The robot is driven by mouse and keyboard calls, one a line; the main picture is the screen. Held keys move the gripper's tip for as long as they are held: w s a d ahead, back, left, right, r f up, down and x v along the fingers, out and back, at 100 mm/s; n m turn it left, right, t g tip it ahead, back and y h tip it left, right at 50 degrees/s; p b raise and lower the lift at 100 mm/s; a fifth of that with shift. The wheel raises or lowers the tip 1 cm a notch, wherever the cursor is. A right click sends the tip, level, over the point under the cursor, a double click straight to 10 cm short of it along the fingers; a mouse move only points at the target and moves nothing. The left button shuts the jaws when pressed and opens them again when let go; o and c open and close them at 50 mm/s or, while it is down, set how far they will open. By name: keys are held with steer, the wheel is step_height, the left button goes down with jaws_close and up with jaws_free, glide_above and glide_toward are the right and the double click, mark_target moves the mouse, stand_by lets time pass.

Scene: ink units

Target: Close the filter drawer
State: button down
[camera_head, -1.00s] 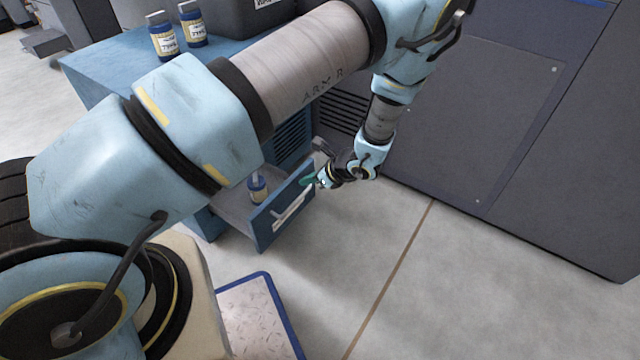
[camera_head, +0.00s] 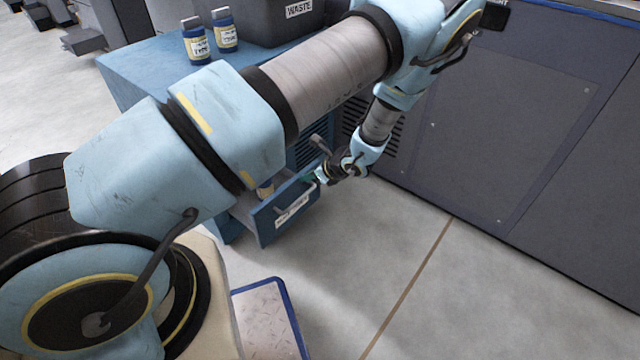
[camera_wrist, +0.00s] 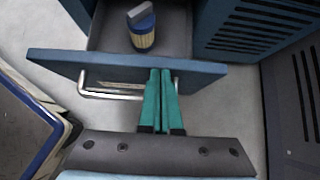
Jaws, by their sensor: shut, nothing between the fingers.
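The filter drawer (camera_head: 264,226) is a blue-fronted drawer low in the blue cabinet (camera_head: 128,72), standing partly open. In the wrist view its front panel (camera_wrist: 60,62) runs across the upper part, with a metal bar handle (camera_wrist: 97,94) on its face. My gripper (camera_wrist: 161,72) is shut and empty. In the head view my gripper (camera_head: 318,175) is at the drawer's right end.
Two bottles (camera_head: 196,40) and a grey waste bin (camera_head: 268,22) stand on the cabinet top. A dark grey machine (camera_head: 500,130) rises at the right. A blue-rimmed tray or mat (camera_head: 268,318) lies on the floor in front. The floor right of the drawer is clear.

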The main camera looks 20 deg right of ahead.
steer(key=w+a, duration=0.7)
steer(key=w, duration=0.6)
steer(key=shift+b, duration=0.35)
steer(key=shift+w+a+r, duration=0.1)
steer(key=shift+a, duration=0.05)
